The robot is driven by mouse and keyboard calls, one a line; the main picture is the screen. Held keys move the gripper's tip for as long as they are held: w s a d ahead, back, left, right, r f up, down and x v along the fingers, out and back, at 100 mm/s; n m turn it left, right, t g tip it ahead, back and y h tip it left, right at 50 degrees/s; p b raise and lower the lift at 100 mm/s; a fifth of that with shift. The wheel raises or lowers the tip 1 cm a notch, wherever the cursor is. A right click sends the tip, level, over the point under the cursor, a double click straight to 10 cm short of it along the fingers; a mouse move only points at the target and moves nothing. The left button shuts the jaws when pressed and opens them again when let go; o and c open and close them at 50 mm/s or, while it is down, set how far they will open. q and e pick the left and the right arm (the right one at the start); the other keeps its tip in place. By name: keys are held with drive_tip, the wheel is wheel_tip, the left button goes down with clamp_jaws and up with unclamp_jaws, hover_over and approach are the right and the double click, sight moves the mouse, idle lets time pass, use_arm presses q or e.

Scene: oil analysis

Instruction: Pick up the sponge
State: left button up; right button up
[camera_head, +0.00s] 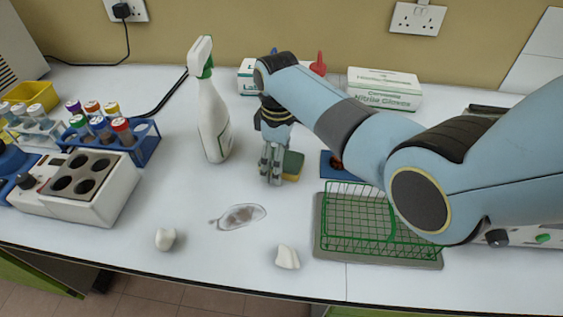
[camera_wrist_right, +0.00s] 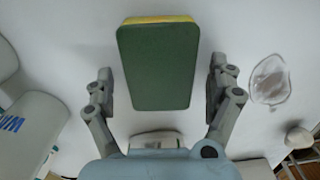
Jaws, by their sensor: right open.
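The sponge (camera_head: 292,166), green on one face and yellow below, lies on the white bench in the head view, partly hidden behind my right gripper (camera_head: 272,163). In the right wrist view the sponge (camera_wrist_right: 158,65) shows its green face up with a yellow edge at the far end. My right gripper (camera_wrist_right: 160,92) is open there, with one finger on each side of the sponge and a gap on both sides. Neither finger looks to be touching it. My left gripper is not in view.
A white spray bottle (camera_head: 212,115) stands left of my right gripper. A green wire rack (camera_head: 358,218) on a grey mat is at the right. A glove box (camera_head: 384,90) stands behind.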

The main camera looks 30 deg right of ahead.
drive_tip(key=c, duration=0.8)
drive_tip(key=shift+r, duration=0.1)
